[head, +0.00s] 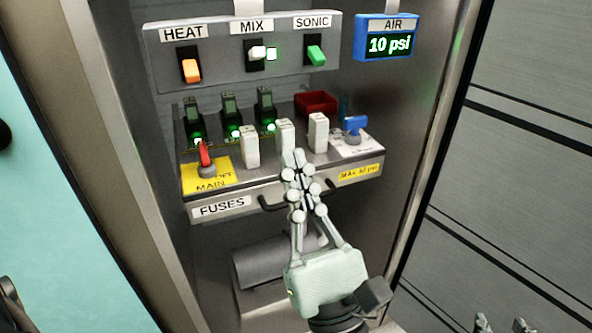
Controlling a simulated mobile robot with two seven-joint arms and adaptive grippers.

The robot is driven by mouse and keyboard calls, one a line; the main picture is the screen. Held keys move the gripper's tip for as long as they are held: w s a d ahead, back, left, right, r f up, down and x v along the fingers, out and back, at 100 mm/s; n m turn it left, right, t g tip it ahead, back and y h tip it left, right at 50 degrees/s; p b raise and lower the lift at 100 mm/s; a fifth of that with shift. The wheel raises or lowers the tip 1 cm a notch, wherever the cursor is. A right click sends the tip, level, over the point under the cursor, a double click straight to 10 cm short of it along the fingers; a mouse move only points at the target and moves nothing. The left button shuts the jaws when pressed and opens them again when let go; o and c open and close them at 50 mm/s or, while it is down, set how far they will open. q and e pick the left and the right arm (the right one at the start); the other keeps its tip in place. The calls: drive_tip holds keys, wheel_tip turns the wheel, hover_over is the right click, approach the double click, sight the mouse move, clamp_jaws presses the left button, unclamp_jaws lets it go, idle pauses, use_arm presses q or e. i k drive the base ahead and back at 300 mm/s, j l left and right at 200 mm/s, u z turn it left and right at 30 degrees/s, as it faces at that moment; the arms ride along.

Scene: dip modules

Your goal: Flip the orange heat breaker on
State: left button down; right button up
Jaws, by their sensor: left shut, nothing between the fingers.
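The orange heat breaker (191,70) is in a black slot under the HEAT label, at the left of the grey breaker panel (222,82). Its orange lever sits in the lower part of the slot, and no lit lamp shows beside it. My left gripper (294,160) is shut and empty, in front of the fuse shelf, below and right of the heat breaker and apart from it. My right gripper (501,323) shows only its fingertips at the bottom right edge; they stand apart.
The white MIX lever (257,53) has a lit green lamp beside it. The green SONIC lever (316,56) is right of it. Below are white fuses (250,146), a red MAIN handle (205,154) and a blue valve (355,124). An AIR gauge (389,45) reads 10 psi.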

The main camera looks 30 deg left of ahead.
sight(191, 72)
drive_tip(key=k+l, duration=0.25)
drive_tip(key=l, duration=0.2)
drive_tip(key=k+l, duration=0.25)
drive_tip(key=l, duration=0.15)
drive_tip(key=k+l, duration=0.25)
drive_tip(key=l, duration=0.2)
drive_tip(key=k+l, duration=0.2)
drive_tip(key=l, duration=0.2)
